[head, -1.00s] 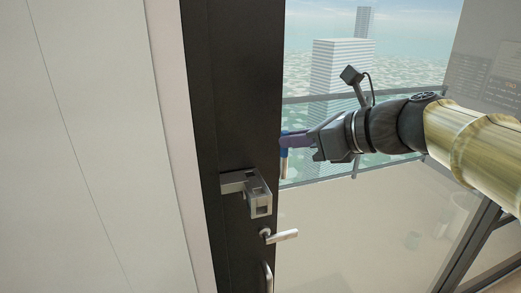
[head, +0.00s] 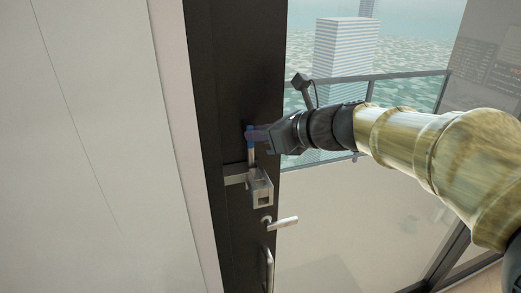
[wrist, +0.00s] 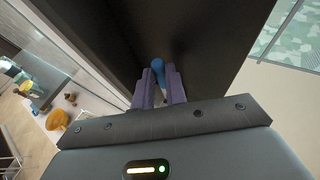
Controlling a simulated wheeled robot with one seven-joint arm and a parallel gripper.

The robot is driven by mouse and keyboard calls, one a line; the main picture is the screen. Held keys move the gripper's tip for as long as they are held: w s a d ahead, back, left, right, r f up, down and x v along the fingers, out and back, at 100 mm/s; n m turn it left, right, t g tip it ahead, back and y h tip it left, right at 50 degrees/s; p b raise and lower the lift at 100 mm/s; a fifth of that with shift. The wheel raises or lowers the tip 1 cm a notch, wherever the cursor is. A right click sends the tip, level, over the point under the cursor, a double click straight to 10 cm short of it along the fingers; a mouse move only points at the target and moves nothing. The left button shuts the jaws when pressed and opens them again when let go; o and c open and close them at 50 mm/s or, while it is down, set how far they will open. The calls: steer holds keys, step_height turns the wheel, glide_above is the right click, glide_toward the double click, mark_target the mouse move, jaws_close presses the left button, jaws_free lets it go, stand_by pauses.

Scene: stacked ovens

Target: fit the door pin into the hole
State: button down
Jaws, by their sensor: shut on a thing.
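The door pin (head: 250,138) has a blue top and a thin grey lower part. My gripper (head: 254,136) is shut on it and holds it upright in front of the dark door. In the wrist view the pin's blue end (wrist: 157,66) shows between the purple fingers of my gripper (wrist: 158,84). The metal bracket with the square opening (head: 260,186) is fixed on the door, just below the pin. In the head view the pin's lower end is close above the bracket's arm; I cannot tell whether it touches. The pin's tip is hidden in the wrist view.
A silver door handle (head: 281,222) sticks out below the bracket, with a vertical pull (head: 267,268) lower down. A pale wall (head: 90,150) stands at the left. A railing (head: 400,76) and glass lie behind my arm at the right.

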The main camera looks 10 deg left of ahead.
mark_target(253, 151)
step_height(253, 151, down, 5)
steer(key=shift+s+d+r, duration=0.1)
steer(key=c, duration=1.4)
jaws_free()
steer(key=shift+c, duration=0.2)
steer(key=shift+r, duration=0.15)
steer(key=b+v, duration=0.2)
steer(key=v, duration=1)
steer(key=shift+r, duration=0.1)
